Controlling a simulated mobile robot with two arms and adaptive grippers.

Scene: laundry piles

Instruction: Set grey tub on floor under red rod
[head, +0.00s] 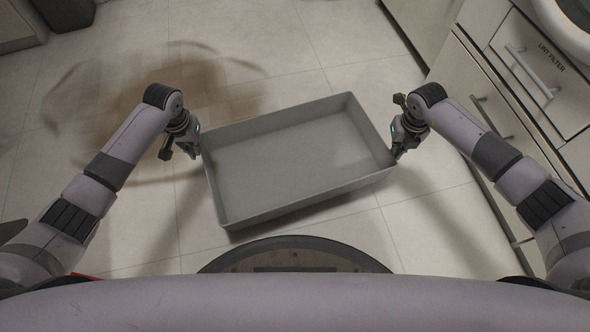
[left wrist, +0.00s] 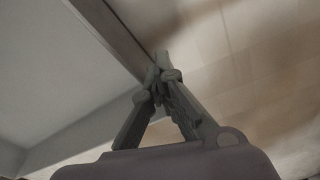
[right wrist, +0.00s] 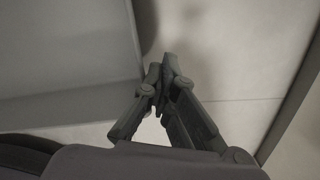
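The grey tub (head: 300,199) is an empty, shallow rectangular tray, turned a little in the head view, with tiled floor beneath and around it. A shadow beside its near right side suggests it is off the floor. My left gripper (head: 190,146) is at its left end; in the left wrist view the fingertips (left wrist: 161,66) close at the tub's rim (left wrist: 112,38). My right gripper (head: 402,147) is at its right end; in the right wrist view the fingertips (right wrist: 163,70) close beside the tub wall (right wrist: 75,50). No red rod can be made out.
Pale cabinets with a drawer marked "LINT FILTER" (head: 538,62) stand along the right side, close to my right arm. A dark object (head: 64,12) is at the top left. Open tiled floor (head: 255,45) lies beyond the tub and to its left.

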